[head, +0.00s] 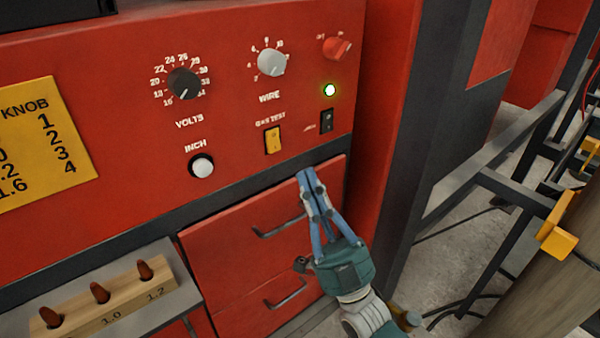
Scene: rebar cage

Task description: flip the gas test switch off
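The gas test switch (272,140) is a yellow rocker on the red machine panel, under the GAS TEST label. I cannot tell for sure which way it is tilted. My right gripper (306,178) is below and to the right of the switch, in front of the panel's dark lower edge and the drawers. Its blue fingers are together, with nothing visible between them, and they appear apart from the switch. My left gripper is not in view.
A black rocker switch (326,121) sits right of the yellow one, under a lit green lamp (330,90). The wire knob (271,62), volts knob (185,83), red knob (337,47) and white inch button (202,166) are nearby. Drawer handles (279,227) stick out below.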

